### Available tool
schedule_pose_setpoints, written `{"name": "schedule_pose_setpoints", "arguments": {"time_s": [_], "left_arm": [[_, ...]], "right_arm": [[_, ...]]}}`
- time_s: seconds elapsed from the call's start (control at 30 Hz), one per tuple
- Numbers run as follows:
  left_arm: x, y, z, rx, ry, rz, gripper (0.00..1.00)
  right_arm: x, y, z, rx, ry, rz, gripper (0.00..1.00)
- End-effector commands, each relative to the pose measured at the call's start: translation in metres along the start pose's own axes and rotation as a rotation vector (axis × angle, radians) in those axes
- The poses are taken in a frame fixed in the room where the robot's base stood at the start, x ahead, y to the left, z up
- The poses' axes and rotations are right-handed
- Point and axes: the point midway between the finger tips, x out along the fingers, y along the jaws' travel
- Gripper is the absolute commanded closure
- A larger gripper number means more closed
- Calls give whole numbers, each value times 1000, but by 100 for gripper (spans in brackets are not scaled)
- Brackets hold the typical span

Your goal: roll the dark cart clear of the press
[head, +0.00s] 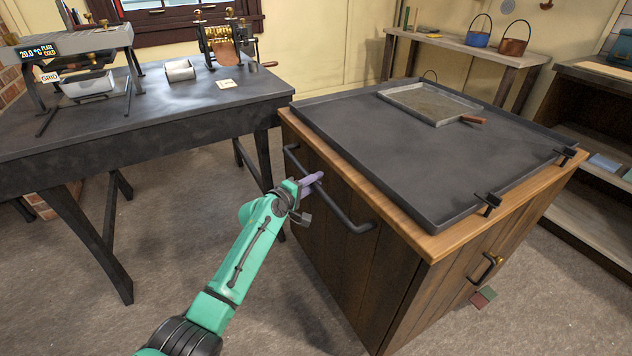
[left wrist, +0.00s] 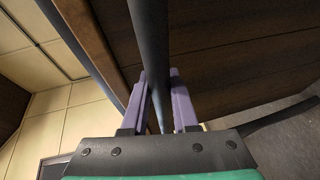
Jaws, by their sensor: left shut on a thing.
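The cart (head: 345,255) is a dark brown plank cabinet with a lighter wood top edge, right of centre in the head view. A dark bar handle (head: 350,219) runs along its near left side. My left gripper (head: 309,184), with purple fingers, is shut on this handle near its middle. In the left wrist view the bar (left wrist: 150,50) passes between the two fingers (left wrist: 159,105). A black and brass roller machine with a copper part, which looks like the press (head: 224,45), stands on the dark table at the back left. My right gripper is not in view.
The dark table (head: 140,125) stands left of the cart, close to its far left corner. A rimmed dark tray (head: 370,140) covers the cart's top and bears a shallow pan (head: 430,101). Shelving (head: 590,215) stands at right. Floor (head: 190,210) shows in front of the table.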

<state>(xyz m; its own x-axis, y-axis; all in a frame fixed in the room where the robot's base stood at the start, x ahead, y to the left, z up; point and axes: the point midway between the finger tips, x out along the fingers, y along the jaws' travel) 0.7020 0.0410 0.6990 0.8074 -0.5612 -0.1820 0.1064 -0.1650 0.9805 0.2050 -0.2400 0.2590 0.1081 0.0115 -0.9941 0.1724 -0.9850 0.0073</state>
Motion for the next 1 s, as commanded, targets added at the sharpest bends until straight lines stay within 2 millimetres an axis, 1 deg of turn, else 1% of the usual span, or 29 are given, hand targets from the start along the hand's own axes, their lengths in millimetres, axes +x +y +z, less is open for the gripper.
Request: {"name": "schedule_pose_setpoints", "arguments": {"time_s": [0.23,0.27,0.3,0.33,0.6,0.73,0.87,1.0], "left_arm": [[0,-2,2,-3,-4,-3,100],[0,-2,2,-3,-4,-4,61],[0,-2,2,-3,-3,-4,46],[0,-2,2,-2,-3,-3,43],[0,-1,0,-1,-1,-2,43],[-6,0,0,-2,-1,-1,43],[-26,2,0,-1,0,-2,43],[-59,1,0,0,0,-3,43]], "right_arm": [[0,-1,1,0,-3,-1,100],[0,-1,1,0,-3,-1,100],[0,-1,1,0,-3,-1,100],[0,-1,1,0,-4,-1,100],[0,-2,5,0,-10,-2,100],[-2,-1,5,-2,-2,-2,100],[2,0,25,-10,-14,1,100],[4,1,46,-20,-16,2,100]]}}
